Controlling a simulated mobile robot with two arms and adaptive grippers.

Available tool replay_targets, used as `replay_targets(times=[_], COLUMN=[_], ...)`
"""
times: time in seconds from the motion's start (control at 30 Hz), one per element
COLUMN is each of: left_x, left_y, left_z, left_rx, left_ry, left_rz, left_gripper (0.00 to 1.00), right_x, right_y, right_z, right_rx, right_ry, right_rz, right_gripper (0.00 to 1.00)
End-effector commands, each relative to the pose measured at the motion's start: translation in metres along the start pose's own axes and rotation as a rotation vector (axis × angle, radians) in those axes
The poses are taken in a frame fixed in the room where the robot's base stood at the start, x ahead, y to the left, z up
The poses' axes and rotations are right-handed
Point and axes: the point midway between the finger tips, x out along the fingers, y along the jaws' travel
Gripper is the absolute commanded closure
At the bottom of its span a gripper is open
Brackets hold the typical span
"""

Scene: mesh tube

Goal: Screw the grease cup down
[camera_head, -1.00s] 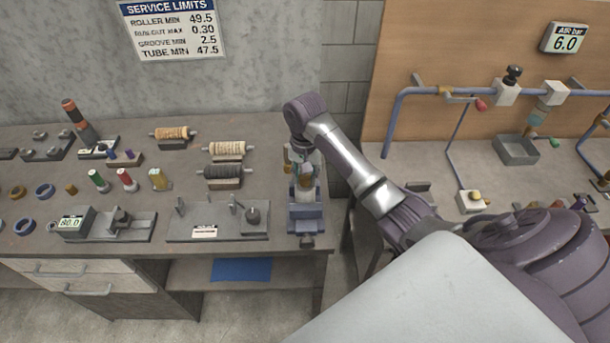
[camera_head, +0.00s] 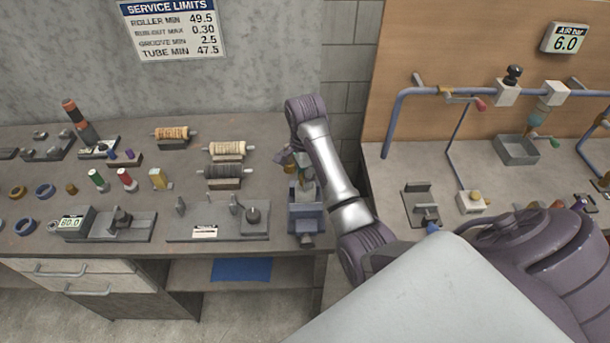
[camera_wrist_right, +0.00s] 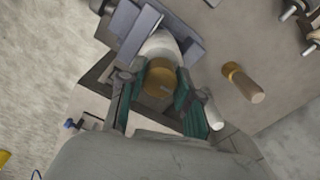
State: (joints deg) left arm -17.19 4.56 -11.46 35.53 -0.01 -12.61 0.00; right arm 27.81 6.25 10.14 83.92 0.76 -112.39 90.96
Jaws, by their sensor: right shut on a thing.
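The blue-grey vise (camera_head: 306,222) stands at the right end of the workbench. In the right wrist view, the vise (camera_wrist_right: 122,18) has a pale, rounded body (camera_wrist_right: 160,45) at its jaws. A brass-coloured cap, which looks like the grease cup (camera_wrist_right: 160,77), sits against the end of that body. My right gripper (camera_wrist_right: 155,88) is shut on this cup, with one green-lined finger on each side. In the head view, my right gripper (camera_head: 298,165) is over the vise, mostly hidden by its own wrist. I cannot tell whether the cup is fully seated. My left gripper is not in view.
A wooden-handled piece with a brass collar (camera_wrist_right: 243,83) lies near the right finger. A grey fixture plate (camera_head: 215,220) lies left of the vise. Wound rollers (camera_head: 224,172) and small coloured parts are farther left. A second bench with pipes (camera_head: 440,92) is at right.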

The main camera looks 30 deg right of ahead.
Motion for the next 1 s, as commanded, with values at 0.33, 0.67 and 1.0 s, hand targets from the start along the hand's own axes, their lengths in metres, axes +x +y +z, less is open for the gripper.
replay_targets(times=[0.33,0.67,1.0], left_x=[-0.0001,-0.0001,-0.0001], left_y=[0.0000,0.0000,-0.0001], left_z=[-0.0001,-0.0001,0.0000], left_rx=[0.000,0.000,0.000], left_ry=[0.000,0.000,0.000], left_rz=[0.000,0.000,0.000], left_gripper=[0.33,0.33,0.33], right_x=[-0.0010,-0.0010,-0.0013], right_y=[-0.0008,-0.0009,-0.0013], right_z=[0.0014,0.0018,0.0007], right_rx=[0.331,0.639,0.889], right_ry=[-0.004,-0.005,-0.003], right_rz=[-0.001,0.000,-0.002], right_gripper=[1.00,1.00,1.00])
